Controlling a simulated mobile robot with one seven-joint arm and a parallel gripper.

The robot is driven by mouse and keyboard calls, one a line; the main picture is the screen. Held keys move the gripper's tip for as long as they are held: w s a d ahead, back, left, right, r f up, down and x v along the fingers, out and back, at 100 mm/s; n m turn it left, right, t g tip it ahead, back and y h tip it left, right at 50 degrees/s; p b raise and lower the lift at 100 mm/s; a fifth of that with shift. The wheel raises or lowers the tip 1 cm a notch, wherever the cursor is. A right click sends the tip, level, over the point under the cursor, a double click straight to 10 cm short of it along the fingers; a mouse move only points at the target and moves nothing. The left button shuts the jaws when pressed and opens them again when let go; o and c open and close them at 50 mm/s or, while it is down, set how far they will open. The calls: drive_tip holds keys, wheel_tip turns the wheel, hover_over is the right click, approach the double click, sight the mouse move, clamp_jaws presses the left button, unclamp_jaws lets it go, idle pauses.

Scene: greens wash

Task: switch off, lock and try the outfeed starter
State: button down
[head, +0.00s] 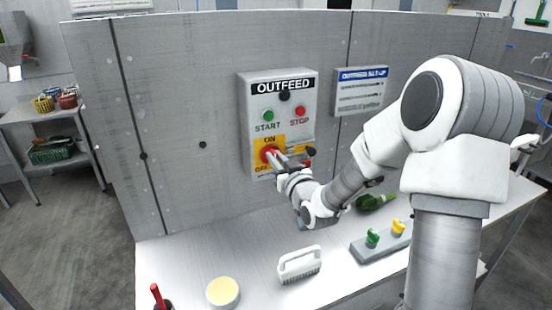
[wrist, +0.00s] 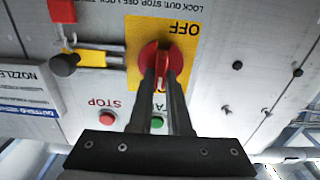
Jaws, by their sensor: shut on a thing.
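The outfeed starter box (head: 247,110) is fixed to the grey metal wall, with a green START button (head: 268,116) and a red STOP button (head: 300,111). Below them is a red rotary switch (wrist: 146,58) on a yellow plate (wrist: 188,60) marked ON and OFF. My gripper (wrist: 160,80) is shut on the red switch, fingers on both sides of its handle. The fingers partly hide the handle, so I cannot tell its exact position. Beside the plate is a slide with a black knob (wrist: 65,64) and a yellow part. A red thing like a padlock (wrist: 62,12) shows at the wrist view's top edge.
The bench below holds a white brush (head: 299,264), a round pale-yellow tub (head: 222,292), a red-handled item (head: 156,293), a grey block (head: 366,250) with green and yellow pieces, and a dark green object (head: 374,202). A printed sign (head: 361,90) hangs right of the box.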

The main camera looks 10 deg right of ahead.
drive_tip(key=shift+f+n+b, duration=0.15)
drive_tip(key=shift+n+b, duration=0.15)
drive_tip(key=shift+b, duration=0.4)
drive_tip(key=n+b, duration=0.5)
drive_tip(key=b, duration=0.4)
drive_tip(key=n+b, duration=0.6)
drive_tip(key=b, duration=0.2)
drive_tip(key=a+n+b, duration=0.1)
drive_tip(key=n+b, duration=0.5)
drive_tip(key=b, duration=0.3)
drive_tip(key=shift+s+f+b, duration=0.1)
drive_tip(key=shift+f+b, duration=0.2)
drive_tip(key=shift+f, duration=0.1)
drive_tip(key=shift+r+n, duration=0.1)
drive_tip(key=shift+n, duration=0.2)
drive_tip(key=c, duration=0.9)
unclamp_jaws()
drive_tip(key=shift+o, duration=0.2)
drive_tip(key=s+d+p, duration=0.3)
drive_tip(key=s, duration=1.4)
drive_tip(key=shift+d+p, duration=0.2)
drive_tip(key=shift+p, duration=0.15)
